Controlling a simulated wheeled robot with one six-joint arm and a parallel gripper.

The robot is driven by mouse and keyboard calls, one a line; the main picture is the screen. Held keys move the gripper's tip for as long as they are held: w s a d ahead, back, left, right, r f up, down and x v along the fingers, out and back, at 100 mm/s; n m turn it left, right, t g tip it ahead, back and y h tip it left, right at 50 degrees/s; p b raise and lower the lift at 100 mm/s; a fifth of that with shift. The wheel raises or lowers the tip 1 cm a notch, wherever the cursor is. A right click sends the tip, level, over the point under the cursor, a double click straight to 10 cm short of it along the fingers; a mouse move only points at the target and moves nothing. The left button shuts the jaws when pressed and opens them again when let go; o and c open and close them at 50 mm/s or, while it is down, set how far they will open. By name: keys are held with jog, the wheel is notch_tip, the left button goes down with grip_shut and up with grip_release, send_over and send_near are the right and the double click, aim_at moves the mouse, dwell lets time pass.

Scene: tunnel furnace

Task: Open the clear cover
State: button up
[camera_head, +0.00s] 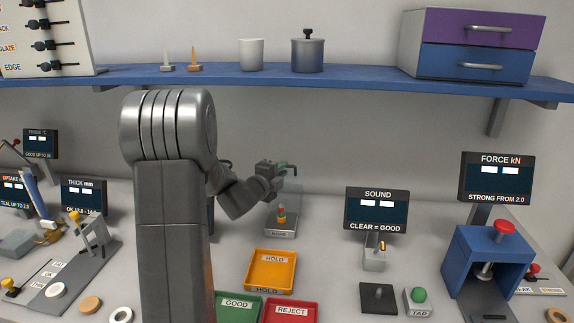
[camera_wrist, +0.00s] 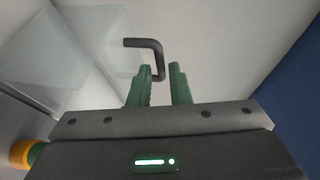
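The clear cover (camera_head: 293,186) stands as faint see-through panes over a small grey base (camera_head: 281,230) with a dark label. A stack of red, yellow and green pieces (camera_head: 281,214) sits on the base. In the wrist view the cover's clear panes (camera_wrist: 95,50) fill the upper left, and a black bent handle (camera_wrist: 152,43) shows beyond my fingers. My gripper (camera_head: 283,167) is at the top of the cover. In the wrist view its green fingers (camera_wrist: 162,72) stand apart, with the handle's lower end near the gap; whether they touch it I cannot tell.
A blue shelf (camera_head: 350,76) runs above the arm. An orange HOLD tray (camera_head: 271,270) lies in front of the base, with green GOOD (camera_head: 238,306) and red REJECT (camera_head: 291,310) trays nearer. A SOUND display (camera_head: 377,209) and a blue press (camera_head: 487,262) stand to the right.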

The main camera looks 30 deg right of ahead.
jog(key=shift+x, duration=1.9)
grip_shut()
jog(key=shift+s+a, duration=0.1)
